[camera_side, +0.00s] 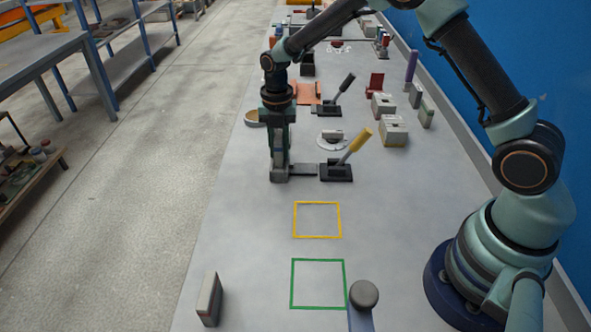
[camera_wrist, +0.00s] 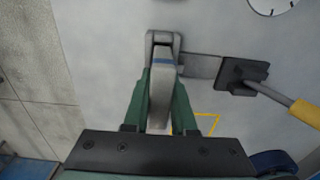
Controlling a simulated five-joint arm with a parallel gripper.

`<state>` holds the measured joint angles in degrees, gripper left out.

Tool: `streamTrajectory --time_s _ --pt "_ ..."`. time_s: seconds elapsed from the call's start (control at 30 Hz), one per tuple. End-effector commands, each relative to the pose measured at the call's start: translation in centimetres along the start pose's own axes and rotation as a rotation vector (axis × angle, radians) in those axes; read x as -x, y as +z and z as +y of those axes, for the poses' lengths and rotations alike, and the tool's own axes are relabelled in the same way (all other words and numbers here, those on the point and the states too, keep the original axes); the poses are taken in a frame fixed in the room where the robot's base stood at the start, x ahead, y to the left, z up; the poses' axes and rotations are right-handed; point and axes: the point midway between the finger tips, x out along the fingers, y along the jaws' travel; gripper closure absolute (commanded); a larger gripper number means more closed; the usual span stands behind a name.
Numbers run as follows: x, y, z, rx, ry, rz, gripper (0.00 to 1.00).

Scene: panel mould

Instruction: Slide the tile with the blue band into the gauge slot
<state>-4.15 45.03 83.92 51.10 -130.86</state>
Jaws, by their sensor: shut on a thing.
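My gripper (camera_wrist: 162,76) has its two green fingers shut on the sides of a pale grey tile (camera_wrist: 160,98). The blue band crosses the tile near its far end in the wrist view. The grey gauge (camera_wrist: 163,36), a U-shaped bracket, lies just beyond the fingertips. The tile's far end appears lined up with the gauge's opening; I cannot tell how deep it sits in the slot. In the side view my gripper (camera_side: 279,150) is low over the gauge (camera_side: 296,170), and the tile is hard to make out between the fingers.
A clamp (camera_side: 336,172) with a yellow handle stands right of the gauge, joined by a flat plate. Yellow (camera_side: 317,238) and green (camera_side: 291,285) outlines in front are empty. A grey block (camera_side: 209,299) stands at the front left. Other blocks and a black-handled clamp (camera_side: 328,108) are behind.

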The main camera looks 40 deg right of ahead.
Motion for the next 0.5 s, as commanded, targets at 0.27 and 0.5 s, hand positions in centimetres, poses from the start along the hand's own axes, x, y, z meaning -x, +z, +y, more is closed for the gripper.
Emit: streamTrajectory --time_s 0.27,0.5 --pt "-0.61 0.03 0.04 0.0 0.001 -0.001 1.0" --pt "-0.75 0.02 0.01 0.0 0.001 -0.001 0.41"
